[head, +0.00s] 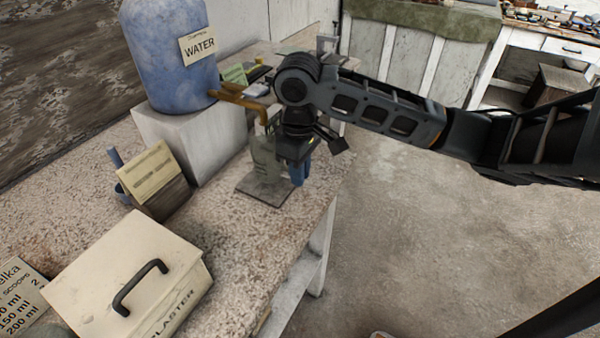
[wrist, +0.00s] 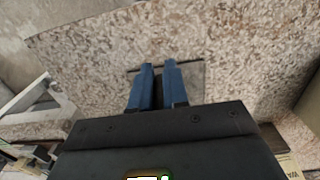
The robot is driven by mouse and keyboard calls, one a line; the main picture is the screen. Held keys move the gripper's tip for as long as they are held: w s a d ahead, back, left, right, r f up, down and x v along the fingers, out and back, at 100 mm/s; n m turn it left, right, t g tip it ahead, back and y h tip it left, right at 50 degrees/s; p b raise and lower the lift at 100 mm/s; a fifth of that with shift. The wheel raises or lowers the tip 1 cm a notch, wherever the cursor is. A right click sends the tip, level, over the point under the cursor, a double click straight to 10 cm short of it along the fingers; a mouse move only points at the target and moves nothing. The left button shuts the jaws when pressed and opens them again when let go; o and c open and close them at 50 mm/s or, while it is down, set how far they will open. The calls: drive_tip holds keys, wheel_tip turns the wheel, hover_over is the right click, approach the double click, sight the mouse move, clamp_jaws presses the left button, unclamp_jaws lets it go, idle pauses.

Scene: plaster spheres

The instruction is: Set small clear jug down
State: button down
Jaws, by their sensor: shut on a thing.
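The small clear jug (head: 264,158) is upright at the worktop's edge, see-through with a greenish tint. It stands on or just above a thin dark square plate (head: 250,188); I cannot tell whether its base touches. My gripper (head: 298,176) points down at the jug's right side, its blue fingers shut on the jug. The wrist view shows the two blue fingers (wrist: 158,70) close together over the grey plate (wrist: 192,78). The jug cannot be made out clearly there, and my gripper partly hides it in the head view.
A card holder (head: 155,180) and a lidded plaster box (head: 130,275) stand nearer. Speckled worktop (head: 235,225) is clear between box and plate. The floor lies right.

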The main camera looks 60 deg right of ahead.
drive_tip(key=shift+f, duration=0.7)
drive_tip(key=shift+f, duration=0.15)
drive_tip(key=c, duration=1.1)
unclamp_jaws()
wheel_tip(320, 180, up, 12)
drive_tip(key=shift+a+r, duration=0.1)
drive_tip(key=shift+r, duration=0.1)
